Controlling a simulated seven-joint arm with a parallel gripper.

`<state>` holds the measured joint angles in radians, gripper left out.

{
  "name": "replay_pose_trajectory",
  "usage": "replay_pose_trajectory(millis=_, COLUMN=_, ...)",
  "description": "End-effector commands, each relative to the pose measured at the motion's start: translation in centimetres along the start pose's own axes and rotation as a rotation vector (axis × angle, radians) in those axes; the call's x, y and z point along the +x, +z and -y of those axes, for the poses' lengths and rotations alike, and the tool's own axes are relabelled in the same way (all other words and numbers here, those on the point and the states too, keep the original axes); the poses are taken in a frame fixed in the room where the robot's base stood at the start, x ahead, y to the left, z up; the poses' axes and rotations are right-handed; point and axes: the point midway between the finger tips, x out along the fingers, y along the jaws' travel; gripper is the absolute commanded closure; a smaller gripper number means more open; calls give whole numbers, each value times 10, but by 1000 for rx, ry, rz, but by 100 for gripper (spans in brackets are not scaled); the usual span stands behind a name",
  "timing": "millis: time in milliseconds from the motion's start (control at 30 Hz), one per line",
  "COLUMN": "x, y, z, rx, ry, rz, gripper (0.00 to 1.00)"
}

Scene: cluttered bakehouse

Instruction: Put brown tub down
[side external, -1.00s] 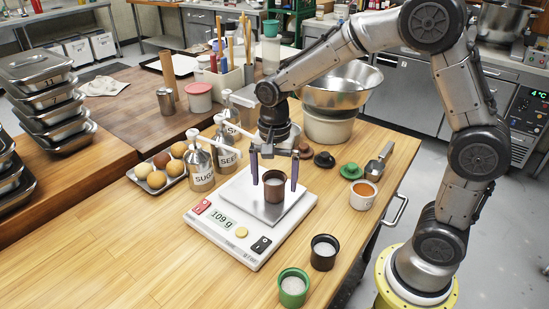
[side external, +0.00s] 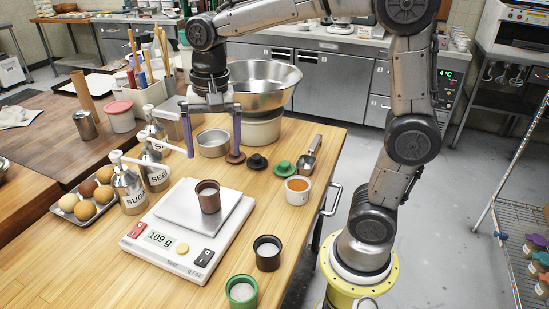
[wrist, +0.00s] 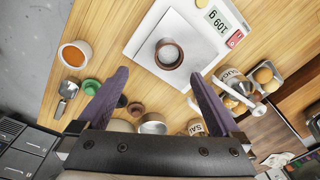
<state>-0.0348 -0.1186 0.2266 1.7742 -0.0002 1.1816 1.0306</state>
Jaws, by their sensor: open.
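The brown tub (side external: 209,201), with pale contents, stands upright on the square metal plate of the white kitchen scale (side external: 150,248). The display reads 109 g. The tub also shows in the wrist view (wrist: 182,55), seen from above on the plate. My gripper (side external: 213,154) is open and empty, with its purple fingers wide apart. It is above and behind the tub, clear of it. In the wrist view my gripper (wrist: 157,76) has nothing between its fingers.
A black tub (side external: 267,258) and a green tub (side external: 241,296) stand at the front. An orange-filled cup (side external: 298,196), scoop (side external: 310,158), green lid (side external: 285,169) and black lid (side external: 257,163) are on the right. Pump bottles (side external: 130,192) stand left. The front-left table is clear.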

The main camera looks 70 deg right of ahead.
Motion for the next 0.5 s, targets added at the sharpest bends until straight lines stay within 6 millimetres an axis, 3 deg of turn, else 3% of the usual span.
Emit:
replay_pose_trajectory(millis=100, x=-19, y=21, z=-40, rx=-233, ry=-86, rz=-69, gripper=0)
replay_pose_trajectory(millis=200, x=-24, y=39, z=-74, rx=-450, ry=-144, rz=-145, gripper=0)
replay_pose_trajectory(millis=400, x=-14, y=68, z=-124, rx=-804, ry=-199, rz=-297, gripper=0)
replay_pose_trajectory(millis=500, x=-7, y=76, z=-137, rx=-909, ry=-204, rz=-348, gripper=0)
